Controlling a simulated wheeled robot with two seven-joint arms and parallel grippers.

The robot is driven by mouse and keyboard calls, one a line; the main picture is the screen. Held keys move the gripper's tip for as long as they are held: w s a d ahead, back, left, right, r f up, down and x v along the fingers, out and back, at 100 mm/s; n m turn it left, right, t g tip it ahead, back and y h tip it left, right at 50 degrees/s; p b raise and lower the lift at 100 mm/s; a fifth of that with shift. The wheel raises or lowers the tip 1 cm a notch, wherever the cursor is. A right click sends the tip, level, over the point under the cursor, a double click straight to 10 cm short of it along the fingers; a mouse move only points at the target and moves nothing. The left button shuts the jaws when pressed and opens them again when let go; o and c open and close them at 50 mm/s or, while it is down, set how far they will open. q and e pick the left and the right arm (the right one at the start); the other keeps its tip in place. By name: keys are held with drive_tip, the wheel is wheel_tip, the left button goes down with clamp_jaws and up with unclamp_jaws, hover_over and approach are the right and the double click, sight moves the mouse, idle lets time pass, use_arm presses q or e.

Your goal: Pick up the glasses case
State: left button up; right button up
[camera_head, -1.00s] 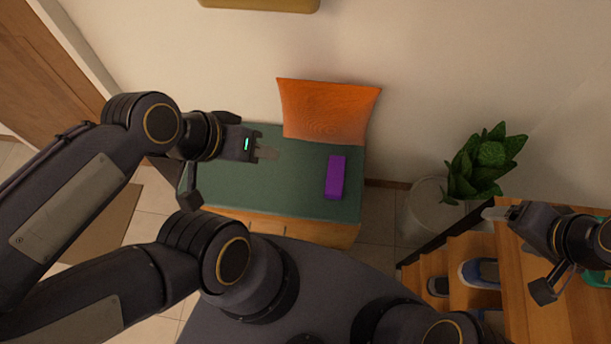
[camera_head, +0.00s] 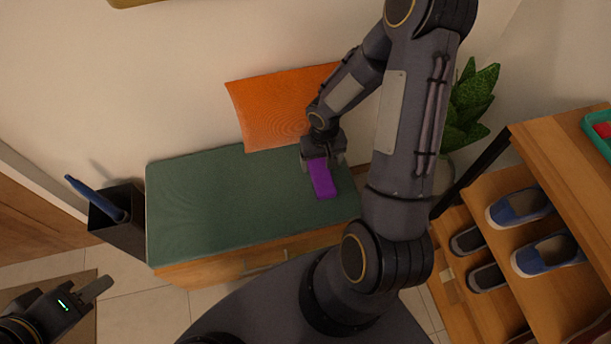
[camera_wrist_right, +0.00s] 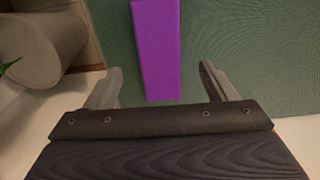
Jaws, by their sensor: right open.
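The glasses case is a purple box (camera_head: 322,182) lying on the green cushion of the bench (camera_head: 210,205), near its right end. It also shows in the right wrist view (camera_wrist_right: 156,50), ahead of the fingers. My right gripper (camera_head: 318,164) is at the far end of the case in the head view and hides part of it. In the right wrist view its two fingers (camera_wrist_right: 160,85) are spread apart, one to each side of the case's near end, with gaps on both sides. My left gripper (camera_head: 98,290) is at the lower left, away from the bench; its finger opening is unclear.
An orange pillow (camera_head: 275,105) leans on the wall behind the case. A dark bin (camera_head: 118,225) with a blue umbrella stands left of the bench. A plant (camera_head: 468,105) and a wooden shoe rack (camera_head: 560,150) with several shoes are on the right. The left cushion is clear.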

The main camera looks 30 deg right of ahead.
sight(321, 171)
wheel_tip(321, 171, down, 7)
drive_tip(key=shift+w+d+r+b, duration=0.1)
drive_tip(key=shift+w+b, duration=0.05)
drive_tip(key=shift+b, duration=0.8)
drive_tip(key=c, duration=1.1)
